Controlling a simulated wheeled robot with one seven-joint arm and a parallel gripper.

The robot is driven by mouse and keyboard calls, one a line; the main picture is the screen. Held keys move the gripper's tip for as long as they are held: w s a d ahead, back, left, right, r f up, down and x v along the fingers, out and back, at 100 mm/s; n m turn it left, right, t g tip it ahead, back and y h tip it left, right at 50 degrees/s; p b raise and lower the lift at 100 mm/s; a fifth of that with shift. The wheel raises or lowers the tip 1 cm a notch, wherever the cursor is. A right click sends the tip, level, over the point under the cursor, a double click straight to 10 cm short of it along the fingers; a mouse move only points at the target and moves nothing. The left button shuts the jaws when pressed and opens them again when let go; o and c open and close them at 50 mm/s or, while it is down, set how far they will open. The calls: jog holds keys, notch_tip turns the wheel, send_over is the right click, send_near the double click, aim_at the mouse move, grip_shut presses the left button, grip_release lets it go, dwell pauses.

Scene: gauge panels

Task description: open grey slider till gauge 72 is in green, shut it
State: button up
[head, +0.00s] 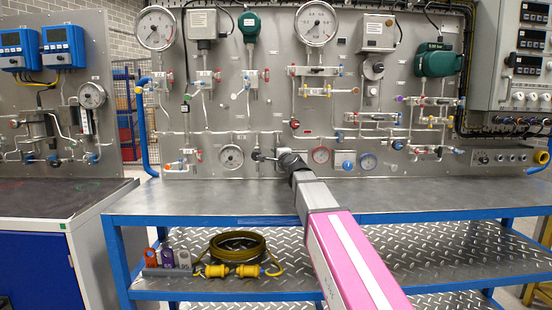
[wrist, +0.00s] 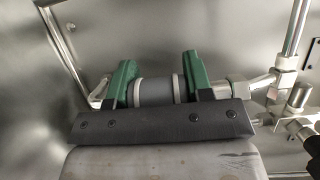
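A grey cylinder with light rings, probably the grey slider (wrist: 158,92), shows in the wrist view on a metal pipe. The green fingers of my gripper (wrist: 160,86) stand wide apart, one at each end of it. I cannot tell whether they touch it. In the head view my gripper (head: 283,158) is at the panel's lower middle and hides the slider. No gauge number or green zone is readable.
Metal pipes (wrist: 296,28) and a fitting (wrist: 297,96) lie close to the right finger; a bent pipe (wrist: 62,45) is at left. The steel bench (head: 220,197) below is clear. Its lower shelf holds a coiled yellow cable (head: 238,247) and padlocks (head: 167,257).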

jog(key=shift+r, duration=1.6)
jog(key=o, duration=1.3)
jog(key=shift+r, duration=0.15)
jog(key=shift+s+d, duration=0.15)
jog(key=shift+s, duration=0.1)
jog(key=v, duration=1)
jog(key=shift+s, duration=0.1)
